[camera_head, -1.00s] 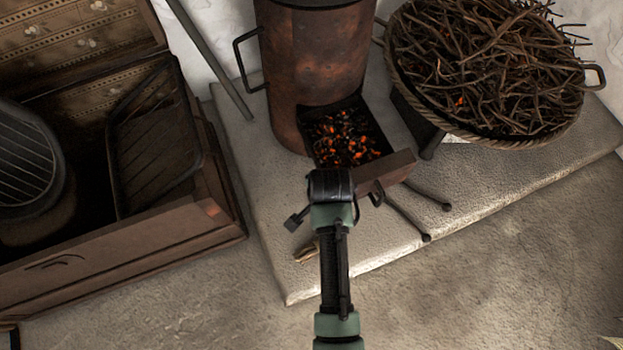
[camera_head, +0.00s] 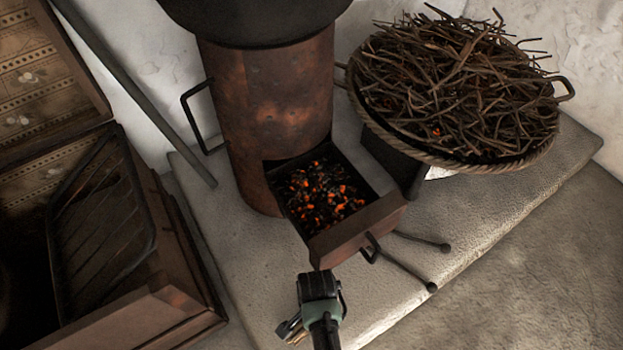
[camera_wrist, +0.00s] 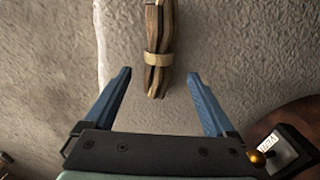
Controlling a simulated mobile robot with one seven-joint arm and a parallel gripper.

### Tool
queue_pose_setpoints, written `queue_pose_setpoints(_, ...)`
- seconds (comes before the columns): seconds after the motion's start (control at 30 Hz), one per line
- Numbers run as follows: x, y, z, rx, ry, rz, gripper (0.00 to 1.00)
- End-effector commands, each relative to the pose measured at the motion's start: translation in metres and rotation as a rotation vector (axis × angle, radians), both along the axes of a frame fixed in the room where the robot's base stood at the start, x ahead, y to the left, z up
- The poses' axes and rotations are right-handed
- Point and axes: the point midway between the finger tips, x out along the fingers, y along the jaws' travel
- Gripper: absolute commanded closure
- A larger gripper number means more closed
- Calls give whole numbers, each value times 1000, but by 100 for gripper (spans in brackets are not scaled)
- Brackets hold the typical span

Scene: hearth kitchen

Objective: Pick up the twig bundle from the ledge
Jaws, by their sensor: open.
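The twig bundle (camera_wrist: 158,45) is a few brown sticks tied with a pale band, in the upper middle of the wrist view. It lies on the rough stone ledge (camera_wrist: 235,55), its top end cut off by the picture edge. My gripper (camera_wrist: 159,76) is open and empty, its two blue fingers spread. In the head view my gripper (camera_head: 291,328) is at the bottom, over the ledge (camera_head: 470,232); the bundle is mostly hidden there.
A rusty stove (camera_head: 268,125) stands behind with its ember drawer (camera_head: 345,232) pulled out, close to my wrist. Two dark rods (camera_head: 425,241) lie right of the drawer. A basket of twigs (camera_head: 470,160) is at the right, an open wooden chest (camera_head: 165,315) at the left.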

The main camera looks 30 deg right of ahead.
Motion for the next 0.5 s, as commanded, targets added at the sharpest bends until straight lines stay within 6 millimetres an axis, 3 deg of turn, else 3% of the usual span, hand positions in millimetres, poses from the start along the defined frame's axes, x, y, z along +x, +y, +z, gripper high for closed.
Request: queue_pose_setpoints(0.5, -3, -2, -51, 0, -1, 0, 10)
